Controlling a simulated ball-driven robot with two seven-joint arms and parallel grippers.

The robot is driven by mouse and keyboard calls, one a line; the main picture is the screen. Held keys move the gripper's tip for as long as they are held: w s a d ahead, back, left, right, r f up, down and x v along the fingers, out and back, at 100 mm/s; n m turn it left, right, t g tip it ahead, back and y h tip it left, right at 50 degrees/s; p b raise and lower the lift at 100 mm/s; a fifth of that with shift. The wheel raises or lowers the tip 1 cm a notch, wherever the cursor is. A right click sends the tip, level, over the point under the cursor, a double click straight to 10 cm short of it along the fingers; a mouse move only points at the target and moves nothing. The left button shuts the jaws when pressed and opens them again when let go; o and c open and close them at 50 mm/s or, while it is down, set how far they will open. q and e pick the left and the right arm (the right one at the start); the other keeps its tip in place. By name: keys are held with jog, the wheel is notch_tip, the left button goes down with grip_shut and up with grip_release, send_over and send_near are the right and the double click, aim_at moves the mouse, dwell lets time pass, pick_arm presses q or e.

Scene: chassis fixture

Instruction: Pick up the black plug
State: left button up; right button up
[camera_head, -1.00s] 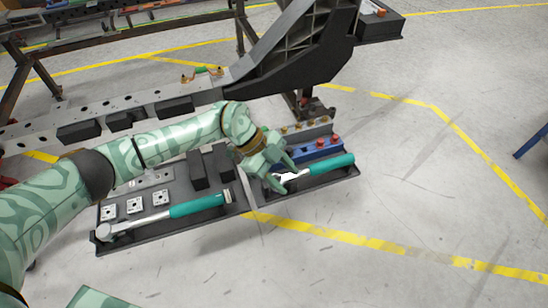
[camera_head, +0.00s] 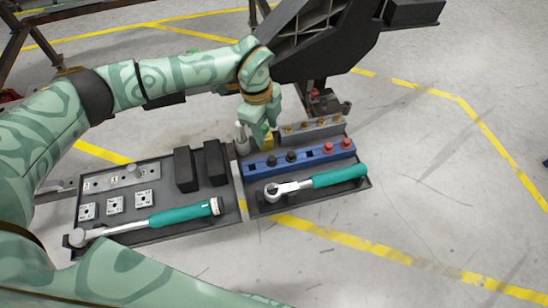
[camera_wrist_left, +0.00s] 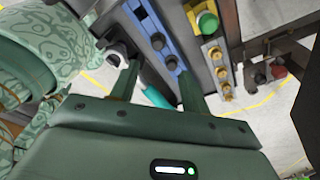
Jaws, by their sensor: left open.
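In the left wrist view the black plugs show on the blue rail (camera_wrist_left: 133,12), one (camera_wrist_left: 157,41) above the other (camera_wrist_left: 171,62). My left gripper (camera_head: 258,130) is open and empty, behind the left end of the blue rail (camera_head: 311,154) in the head view. Its two fingers (camera_wrist_left: 158,72) are spread in the left wrist view, with the blue rail beyond them. My right gripper is not in view.
Two red plugs (camera_head: 328,147) share the blue rail. Behind it stands a grey rail (camera_head: 330,128) with several brass plugs. A teal-handled ratchet (camera_head: 340,176) lies in front. Black blocks (camera_head: 185,170) and another teal-handled tool (camera_head: 180,213) occupy the tray's left half.

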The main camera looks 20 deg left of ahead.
pick_arm(q)
jog(key=b, duration=0.2)
send_over(271, 158)
jog(key=f, duration=0.4)
jog(key=w+f, duration=0.1)
jog(key=f, duration=0.1)
jog(key=shift+a, duration=0.4)
jog(key=shift+f, duration=0.15)
jog(key=shift+s+f, duration=0.15)
jog(key=shift+f, duration=0.15)
jog(key=f+b, duration=0.3)
jog(key=f, duration=0.1)
jog(key=shift+s+d+f, duration=0.1)
jog(key=shift+s+d, duration=0.2)
jog(key=shift+f, duration=0.25)
jog(key=shift+r, duration=0.15)
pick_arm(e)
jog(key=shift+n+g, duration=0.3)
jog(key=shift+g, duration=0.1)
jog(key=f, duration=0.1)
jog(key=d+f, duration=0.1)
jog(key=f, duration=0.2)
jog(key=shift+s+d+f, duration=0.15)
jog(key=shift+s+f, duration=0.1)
pick_arm(q)
grip_shut()
